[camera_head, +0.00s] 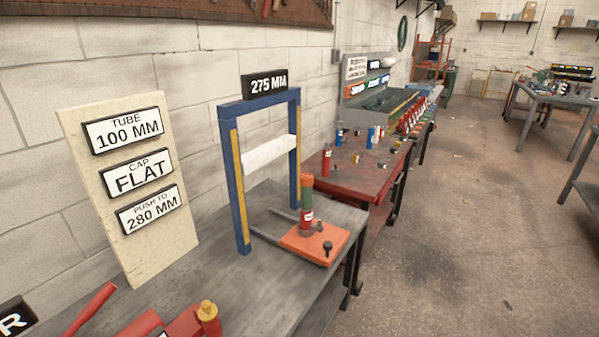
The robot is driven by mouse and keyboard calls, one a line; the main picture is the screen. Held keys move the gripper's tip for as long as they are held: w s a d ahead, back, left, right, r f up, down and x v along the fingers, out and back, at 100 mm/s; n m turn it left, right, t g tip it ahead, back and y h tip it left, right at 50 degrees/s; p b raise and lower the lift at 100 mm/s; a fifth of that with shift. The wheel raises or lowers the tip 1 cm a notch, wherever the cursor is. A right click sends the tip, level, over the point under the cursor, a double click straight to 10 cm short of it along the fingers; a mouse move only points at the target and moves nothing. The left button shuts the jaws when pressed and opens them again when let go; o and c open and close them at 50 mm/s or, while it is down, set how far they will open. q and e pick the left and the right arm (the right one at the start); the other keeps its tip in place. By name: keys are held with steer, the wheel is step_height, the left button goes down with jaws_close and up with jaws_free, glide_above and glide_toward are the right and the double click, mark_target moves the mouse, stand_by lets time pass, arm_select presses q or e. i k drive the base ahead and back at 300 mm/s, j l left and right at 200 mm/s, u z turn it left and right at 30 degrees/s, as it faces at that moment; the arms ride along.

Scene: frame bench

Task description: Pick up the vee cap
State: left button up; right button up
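I cannot make out which thing is the vee cap; the small parts on the red-topped bench (345,185) are too small to tell apart. That bench holds a red bottle-like piece (326,160), blue cylinders (372,137) and several small yellowish pieces. On the near grey bench (215,290), an orange plate (300,240) carries an upright red and green column (307,195). A blue and yellow frame (238,180) with a pale crossbar (268,153) stands beside it. Neither of my grippers is in view.
A leaning board (95,205) reads "TUBE 100 MM", "CAP FLAT" and "PUSH TO 280 MM". A sign on the frame (265,84) reads "275 MM". Red items (150,325) lie at the near bench's front left. Open floor (460,240) lies to the right.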

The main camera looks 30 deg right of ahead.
mark_target(306, 178)
steer(key=i+l+u, duration=0.25)
steer(key=l, duration=0.45)
steer(key=i+l+u, duration=0.1)
steer(key=l+u, duration=0.2)
steer(key=l, duration=0.45)
steer(key=l+u, duration=0.25)
steer(key=l, duration=0.5)
